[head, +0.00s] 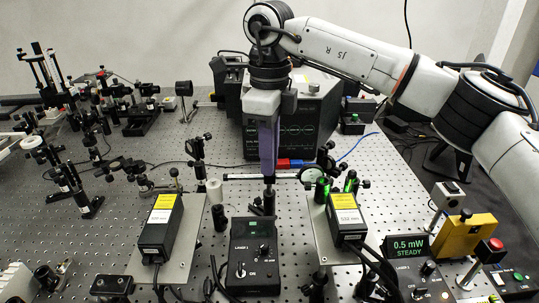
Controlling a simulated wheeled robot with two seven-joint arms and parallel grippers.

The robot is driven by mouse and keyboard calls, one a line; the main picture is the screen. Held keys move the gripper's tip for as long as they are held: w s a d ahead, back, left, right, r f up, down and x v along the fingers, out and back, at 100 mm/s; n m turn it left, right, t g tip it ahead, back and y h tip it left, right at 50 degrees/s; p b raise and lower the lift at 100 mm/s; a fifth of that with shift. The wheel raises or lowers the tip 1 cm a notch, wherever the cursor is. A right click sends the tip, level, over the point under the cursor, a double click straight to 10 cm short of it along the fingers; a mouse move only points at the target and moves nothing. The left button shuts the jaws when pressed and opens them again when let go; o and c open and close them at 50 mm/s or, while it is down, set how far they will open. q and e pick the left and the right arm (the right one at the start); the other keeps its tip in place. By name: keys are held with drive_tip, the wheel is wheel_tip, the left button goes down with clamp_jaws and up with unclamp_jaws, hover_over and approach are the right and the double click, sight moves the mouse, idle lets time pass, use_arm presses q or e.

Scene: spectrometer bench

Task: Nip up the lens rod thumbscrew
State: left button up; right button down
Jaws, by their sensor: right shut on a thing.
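My right gripper (268,178) comes down from above in the middle of the bench, with its fingers pointing straight down. It is shut at the top of a short dark post (268,202) behind the laser controller. The lens rod thumbscrew is hidden between the fingertips or too small to make out. A thin horizontal rod (240,177) passes at the fingertips. A round lens mount (311,174) stands just right of them. My left gripper is not in view.
A black laser controller (253,262) stands in front, between two yellow-labelled laser heads (160,228) (346,217). A large black-fronted box (318,120) stands behind. A meter (408,246) reads 0.5 mW STEADY. Optics crowd the left; the perforated bench (390,165) is clearer at right.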

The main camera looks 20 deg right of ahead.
drive_tip(key=m, duration=0.4)
drive_tip(key=shift+m, duration=0.3)
drive_tip(key=m, duration=0.3)
drive_tip(key=shift+m, duration=0.4)
drive_tip(key=m+b, duration=0.1)
drive_tip(key=m, duration=0.7)
drive_tip(key=shift+m, duration=0.4)
drive_tip(key=c, duration=1.7)
unclamp_jaws()
drive_tip(key=shift+c, duration=0.2)
